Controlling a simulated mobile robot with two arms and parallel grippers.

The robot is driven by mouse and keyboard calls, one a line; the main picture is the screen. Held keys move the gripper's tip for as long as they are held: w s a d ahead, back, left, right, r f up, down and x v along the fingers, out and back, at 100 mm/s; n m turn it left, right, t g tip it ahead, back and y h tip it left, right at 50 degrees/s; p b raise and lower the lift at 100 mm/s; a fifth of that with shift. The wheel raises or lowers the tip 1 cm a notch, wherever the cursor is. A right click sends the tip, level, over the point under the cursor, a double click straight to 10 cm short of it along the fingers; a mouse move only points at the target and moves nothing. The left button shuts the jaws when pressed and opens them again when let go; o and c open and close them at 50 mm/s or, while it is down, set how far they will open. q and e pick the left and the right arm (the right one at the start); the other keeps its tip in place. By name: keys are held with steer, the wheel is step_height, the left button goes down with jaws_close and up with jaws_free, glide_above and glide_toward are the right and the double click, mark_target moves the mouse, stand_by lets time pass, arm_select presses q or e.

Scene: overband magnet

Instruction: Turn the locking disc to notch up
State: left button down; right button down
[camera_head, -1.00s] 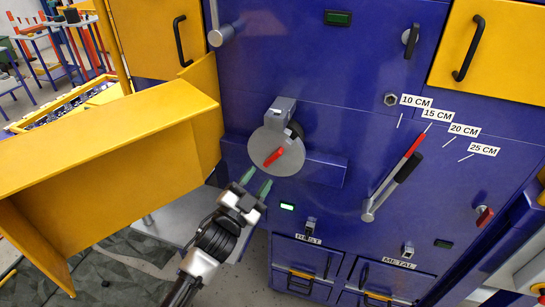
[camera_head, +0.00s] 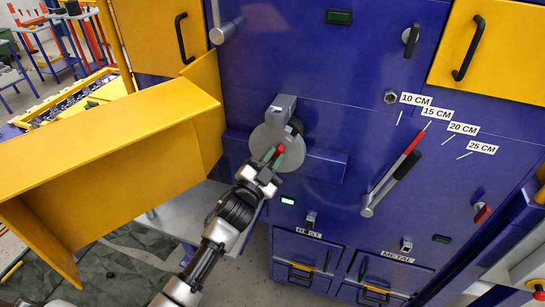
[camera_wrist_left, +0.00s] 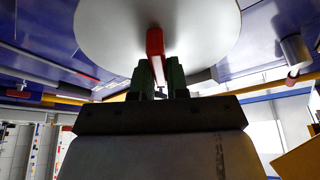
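The locking disc (camera_head: 262,146) is a round grey plate on the blue machine front, with a red grip bar (camera_head: 279,150) across its middle. A grey bracket (camera_head: 284,104) covers its top edge; I cannot make out the notch. My left gripper (camera_head: 273,156) is at the disc's middle, its green fingers on either side of the red bar. In the left wrist view the red bar (camera_wrist_left: 155,50) sits closely between the fingers (camera_wrist_left: 160,80), below the pale disc face (camera_wrist_left: 110,30). The fingers look closed on it. My right gripper is not in view.
A yellow open panel (camera_head: 110,150) stands left of my left arm. Right of the disc is a lever with a red and black handle (camera_head: 408,160), beside depth labels (camera_head: 437,114). A lit green indicator (camera_head: 288,201) and drawers (camera_head: 308,255) are below.

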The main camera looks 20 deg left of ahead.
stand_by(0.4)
arm_select(q)
steer(key=shift+f+n, duration=0.1)
steer(key=shift+n, duration=0.3)
steer(key=n+t+y+b, duration=0.1)
steer(key=n+y+b, duration=0.1)
steer(key=n, duration=0.1)
steer(key=shift+n, duration=0.3)
steer(key=n+y, duration=0.1)
steer(key=n, duration=0.1)
steer(key=n+y, duration=0.1)
steer(key=n, duration=0.2)
steer(key=shift+n+t+y+b, duration=0.3)
steer(key=shift+y+b, duration=0.1)
steer(key=shift+a, duration=0.1)
steer(key=c, duration=1.1)
jaws_free()
